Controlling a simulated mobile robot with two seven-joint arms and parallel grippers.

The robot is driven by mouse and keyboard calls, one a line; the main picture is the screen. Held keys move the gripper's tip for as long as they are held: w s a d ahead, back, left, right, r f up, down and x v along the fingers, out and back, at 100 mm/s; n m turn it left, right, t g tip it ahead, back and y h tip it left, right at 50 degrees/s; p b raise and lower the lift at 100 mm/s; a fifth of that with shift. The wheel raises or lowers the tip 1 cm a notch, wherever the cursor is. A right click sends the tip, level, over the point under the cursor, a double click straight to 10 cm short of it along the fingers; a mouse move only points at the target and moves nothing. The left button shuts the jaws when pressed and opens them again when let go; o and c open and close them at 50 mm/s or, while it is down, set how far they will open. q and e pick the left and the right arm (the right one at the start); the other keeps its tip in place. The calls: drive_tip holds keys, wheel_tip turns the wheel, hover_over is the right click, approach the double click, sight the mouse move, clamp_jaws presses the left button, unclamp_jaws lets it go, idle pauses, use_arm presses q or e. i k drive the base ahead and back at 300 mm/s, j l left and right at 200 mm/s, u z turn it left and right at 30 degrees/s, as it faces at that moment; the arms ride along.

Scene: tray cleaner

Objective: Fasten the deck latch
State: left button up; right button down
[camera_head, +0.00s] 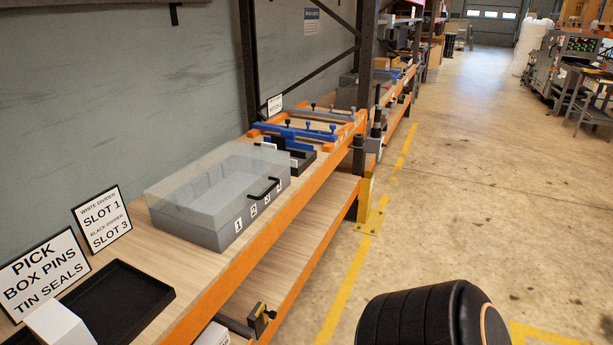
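I cannot make out a deck latch for certain. A blue and orange frame (286,131) with dark knobs sits on the bench towards its far end. A dark upright clamp-like part (376,127) with a grey body stands at the bench's front edge beside it; its details are too small to read. Neither of my grippers is in view. A black ribbed rounded part of my own body shows at the bottom right.
A grey bin with a clear lid (217,186) and numbered front stands on the long wooden bench (185,270). A black tray (115,305), a white box (58,325) and signs (103,219) are nearer. Open floor (470,200) lies to the right.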

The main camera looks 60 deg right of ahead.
sight(272, 314)
drive_tip(key=z, duration=1.5)
